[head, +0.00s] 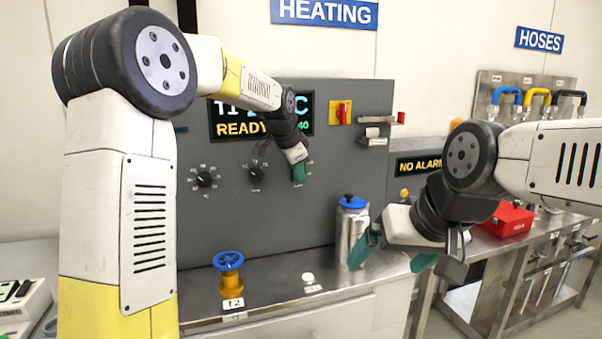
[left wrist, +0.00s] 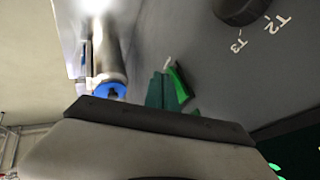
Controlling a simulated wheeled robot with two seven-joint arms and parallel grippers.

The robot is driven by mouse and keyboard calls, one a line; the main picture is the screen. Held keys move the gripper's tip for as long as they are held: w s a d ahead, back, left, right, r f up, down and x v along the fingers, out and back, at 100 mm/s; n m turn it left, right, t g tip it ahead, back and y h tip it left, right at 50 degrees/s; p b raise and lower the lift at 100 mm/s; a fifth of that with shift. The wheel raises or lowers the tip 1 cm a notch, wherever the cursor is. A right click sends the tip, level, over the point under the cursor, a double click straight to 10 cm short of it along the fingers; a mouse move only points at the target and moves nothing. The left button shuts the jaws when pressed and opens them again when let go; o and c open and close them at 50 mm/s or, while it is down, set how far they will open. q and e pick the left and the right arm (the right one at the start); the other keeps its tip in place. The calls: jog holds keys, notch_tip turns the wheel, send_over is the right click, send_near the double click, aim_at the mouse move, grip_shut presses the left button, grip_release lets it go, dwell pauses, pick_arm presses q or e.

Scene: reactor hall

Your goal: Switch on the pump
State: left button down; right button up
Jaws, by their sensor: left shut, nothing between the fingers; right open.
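The grey heating panel (head: 260,220) carries a lit display reading READY (head: 235,128) and a row of controls. A left knob (head: 204,179) and a middle knob (head: 255,173) are visible. My left gripper (head: 299,172) is shut and empty at the right end of this row, covering most of the control there. In the left wrist view its green fingers (left wrist: 167,92) are close to the panel, near a small white tip (left wrist: 167,62); I cannot tell whether they touch. No control is readably marked as the pump's. My right gripper (head: 394,255) is open and empty before the bench.
A red switch on a yellow plate (head: 341,112) sits higher on the panel. A blue-capped steel flask (head: 350,235) stands near my right gripper. A blue handwheel valve (head: 229,262) and a white button (head: 308,278) are on the bench. A red box (head: 508,220) is at right.

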pick_arm(q)
jog(key=shift+w+a+f, duration=0.1)
jog(key=shift+w+f, duration=0.1)
jog(key=shift+w, duration=0.1)
jog(key=shift+r, duration=0.2)
